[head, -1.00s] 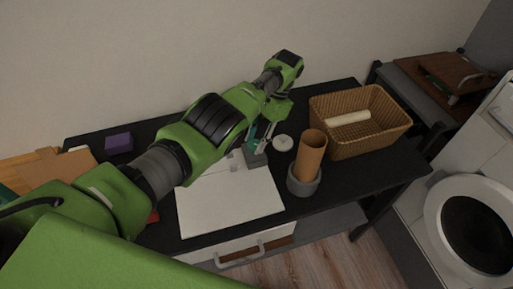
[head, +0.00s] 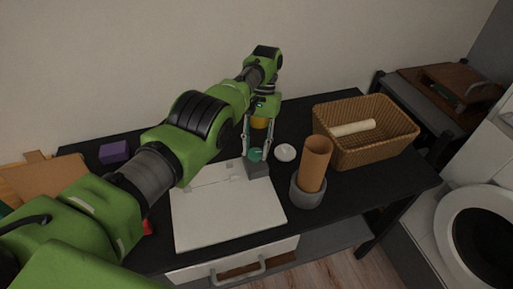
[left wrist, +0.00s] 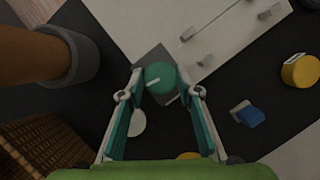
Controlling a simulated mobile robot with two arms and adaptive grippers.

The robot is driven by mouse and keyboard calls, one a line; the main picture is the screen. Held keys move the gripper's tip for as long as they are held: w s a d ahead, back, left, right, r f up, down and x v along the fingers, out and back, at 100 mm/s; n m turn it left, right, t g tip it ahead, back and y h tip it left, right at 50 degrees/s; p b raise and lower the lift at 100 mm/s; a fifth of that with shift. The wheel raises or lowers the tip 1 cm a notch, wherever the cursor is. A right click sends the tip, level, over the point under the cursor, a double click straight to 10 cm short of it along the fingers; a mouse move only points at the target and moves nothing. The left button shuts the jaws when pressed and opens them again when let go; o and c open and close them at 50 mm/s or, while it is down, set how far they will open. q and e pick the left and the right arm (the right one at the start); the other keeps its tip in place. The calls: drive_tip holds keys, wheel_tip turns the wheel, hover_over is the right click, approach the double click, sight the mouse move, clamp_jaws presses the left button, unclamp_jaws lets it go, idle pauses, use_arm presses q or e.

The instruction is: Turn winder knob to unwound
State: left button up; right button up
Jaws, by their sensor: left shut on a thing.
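A winder with a grey block base (head: 258,170) and a round green knob (head: 255,155) stands at the back right corner of a white board (head: 225,212) on the black table. In the left wrist view the knob (left wrist: 163,72) shows from above with a short white mark on its top. My left gripper (head: 257,153) comes down over it, fingers pointing downward. In the left wrist view its two fingers are on either side of the knob, shut on it. My right gripper is not in view.
A white disc (head: 285,152) lies just right of the winder. A brown cylinder (head: 315,165) stands in a grey pot (head: 307,194), with a wicker basket (head: 375,148) beyond. A purple block (head: 114,152) sits at left. The wrist view shows a blue object (left wrist: 249,116) and a yellow one (left wrist: 300,70).

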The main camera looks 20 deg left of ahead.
use_arm(q)
drive_tip(key=shift+s+n+p, duration=0.15)
drive_tip(key=shift+n+p, duration=0.2)
drive_tip(key=shift+n, duration=0.15)
drive_tip(key=n+t+h+p, duration=0.1)
drive_tip(key=n+p, duration=0.3)
drive_tip(key=p, duration=0.2)
drive_tip(key=n+t+h+p, duration=0.1)
drive_tip(key=n+h+p, duration=0.1)
drive_tip(key=n+p, duration=0.3)
drive_tip(key=n+t+h+p, duration=0.1)
drive_tip(key=n+p, duration=0.3)
drive_tip(key=p, duration=0.4)
drive_tip(key=shift+s+a+r+n, duration=0.1)
drive_tip(key=shift+s+a+n, duration=0.15)
drive_tip(key=shift+s+n, duration=0.05)
drive_tip(key=n+t+p, duration=0.1)
drive_tip(key=n, duration=0.1)
drive_tip(key=shift+n+h, duration=0.3)
drive_tip(key=shift+f+n+t+p, duration=0.2)
drive_tip(key=shift+n+t+p, duration=0.35)
drive_tip(key=shift+n, duration=0.95)
drive_tip(key=o, duration=1.1)
drive_tip(key=shift+w+r, duration=0.1)
drive_tip(key=v, duration=1.2)
drive_tip(key=shift+d, duration=0.1)
